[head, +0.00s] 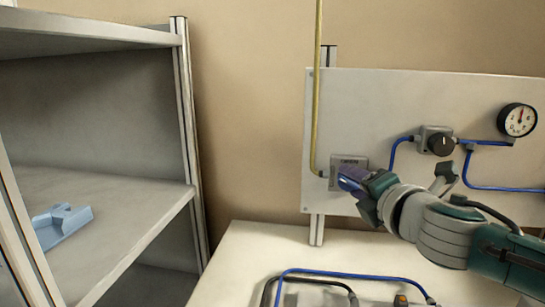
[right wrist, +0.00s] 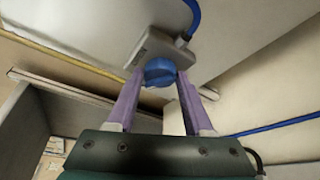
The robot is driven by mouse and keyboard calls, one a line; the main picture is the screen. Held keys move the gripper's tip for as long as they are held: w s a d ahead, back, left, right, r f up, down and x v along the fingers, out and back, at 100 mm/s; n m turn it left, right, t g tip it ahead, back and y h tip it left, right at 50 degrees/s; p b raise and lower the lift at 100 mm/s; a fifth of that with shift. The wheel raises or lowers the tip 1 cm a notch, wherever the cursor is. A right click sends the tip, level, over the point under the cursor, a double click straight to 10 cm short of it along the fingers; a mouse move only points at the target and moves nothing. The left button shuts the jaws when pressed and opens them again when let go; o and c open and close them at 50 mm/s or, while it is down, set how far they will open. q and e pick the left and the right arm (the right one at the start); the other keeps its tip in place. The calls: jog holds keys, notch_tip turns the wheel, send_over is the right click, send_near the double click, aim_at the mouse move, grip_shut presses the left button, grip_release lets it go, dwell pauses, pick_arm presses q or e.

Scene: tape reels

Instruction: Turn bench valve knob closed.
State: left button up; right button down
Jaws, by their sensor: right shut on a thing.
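The valve block (head: 348,164) is a grey box on the panel, at the end of a yellow pipe; in the right wrist view the grey valve block (right wrist: 146,44) has a blue hose at its side. The blue round knob (right wrist: 160,72) sits on its face. My right gripper (head: 350,180) is at the block, its purple fingers hiding the knob in the head view. In the right wrist view my right gripper (right wrist: 158,82) has a finger on each side of the knob and is shut on it. The knob's turn angle is unclear. My left gripper is not in view.
A second valve with a black knob (head: 441,145) and a pressure gauge (head: 517,120) are on the panel (head: 400,95) to the right. Hoses (head: 340,273) lie on the white bench (head: 250,262). A grey shelf (head: 100,195) with a light blue holder (head: 62,224) stands at left.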

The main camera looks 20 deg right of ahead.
jog(key=shift+a+r+n+g+h+p, duration=0.1)
jog(key=shift+n+g+h+p, duration=0.35)
jog(key=shift+n+p, duration=0.7)
jog(key=shift+a+r+n+g+h+p, duration=0.1)
jog(key=shift+n+g+h+p, duration=0.15)
jog(key=shift+n+g+p, duration=0.85)
jog(key=shift+m+t+p, duration=0.25)
jog(key=shift+t+p, duration=0.2)
jog(key=shift+t, duration=0.1)
jog(key=shift+d+f, duration=0.1)
jog(key=shift+c, duration=1.4)
grip_release()
jog(key=shift+s+r, duration=0.2)
jog(key=p+v, duration=0.3)
jog(key=v, duration=0.6)
jog(key=shift+s, duration=0.2)
